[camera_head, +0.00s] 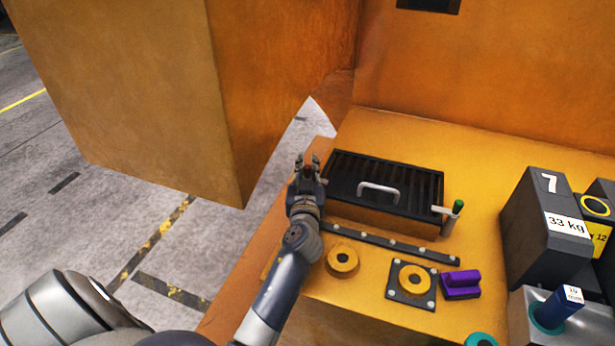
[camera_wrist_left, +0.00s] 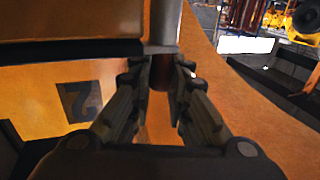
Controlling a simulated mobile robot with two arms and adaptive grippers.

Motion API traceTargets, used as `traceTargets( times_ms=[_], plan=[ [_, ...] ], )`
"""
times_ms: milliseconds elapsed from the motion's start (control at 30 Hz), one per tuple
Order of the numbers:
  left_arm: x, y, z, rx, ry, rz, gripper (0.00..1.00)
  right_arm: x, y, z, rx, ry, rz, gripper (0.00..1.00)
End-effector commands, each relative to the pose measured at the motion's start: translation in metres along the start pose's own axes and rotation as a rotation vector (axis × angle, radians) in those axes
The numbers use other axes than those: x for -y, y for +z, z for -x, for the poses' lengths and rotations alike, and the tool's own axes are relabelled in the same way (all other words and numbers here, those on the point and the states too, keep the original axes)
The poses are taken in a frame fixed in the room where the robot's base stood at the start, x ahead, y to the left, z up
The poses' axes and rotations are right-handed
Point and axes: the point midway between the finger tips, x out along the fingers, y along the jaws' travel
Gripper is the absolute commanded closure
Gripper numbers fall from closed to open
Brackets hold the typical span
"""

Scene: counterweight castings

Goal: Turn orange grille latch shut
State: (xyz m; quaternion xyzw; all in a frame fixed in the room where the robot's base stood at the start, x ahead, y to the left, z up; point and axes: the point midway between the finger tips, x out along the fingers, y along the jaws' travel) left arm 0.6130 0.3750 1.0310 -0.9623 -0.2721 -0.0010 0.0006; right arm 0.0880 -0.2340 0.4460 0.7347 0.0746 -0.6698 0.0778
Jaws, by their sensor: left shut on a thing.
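The black slatted grille (camera_head: 385,183) with a grey handle (camera_head: 378,191) lies on the orange casting. My left gripper (camera_head: 307,172) is at the grille's left end, shut on the latch there. Only a small reddish-orange grip (camera_head: 309,158) of that latch shows between the fingertips. In the left wrist view the fingers (camera_wrist_left: 162,82) close around this dark reddish grip (camera_wrist_left: 161,72), below a grey metal post (camera_wrist_left: 163,24). The fingers hide most of the latch, so I cannot tell its angle. A second latch with a green grip (camera_head: 458,206) stands at the grille's right end. My right gripper is out of view.
In front of the grille are a black bar (camera_head: 390,244), a yellow ring (camera_head: 343,260), a ring on a bolted plate (camera_head: 398,292) and a purple block (camera_head: 460,284). A dark 33 kg weight (camera_head: 537,225) stands right. A tall orange block (camera_head: 190,90) rises left.

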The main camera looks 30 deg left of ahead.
Motion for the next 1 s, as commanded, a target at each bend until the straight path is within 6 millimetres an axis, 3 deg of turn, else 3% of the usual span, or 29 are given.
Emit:
traceTargets(
  times_ms=[367,400,500,833,1000],
  plan=[
    [0.0,-0.001,0.0,0.001,-0.014,0.0,1.0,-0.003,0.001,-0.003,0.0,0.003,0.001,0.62],
    [0.0,-0.001,0.0,0.001,-0.014,0.0,0.79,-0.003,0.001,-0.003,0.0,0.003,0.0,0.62],
    [0.0,-0.001,0.0,0.001,-0.014,0.0,0.62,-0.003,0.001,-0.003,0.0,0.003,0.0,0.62],
    [0.0,-0.001,0.0,0.001,-0.011,-0.001,0.62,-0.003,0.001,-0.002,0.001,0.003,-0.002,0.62],
    [0.001,-0.005,0.0,-0.002,0.022,-0.005,0.62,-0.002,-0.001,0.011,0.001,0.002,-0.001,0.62]
  ],
)
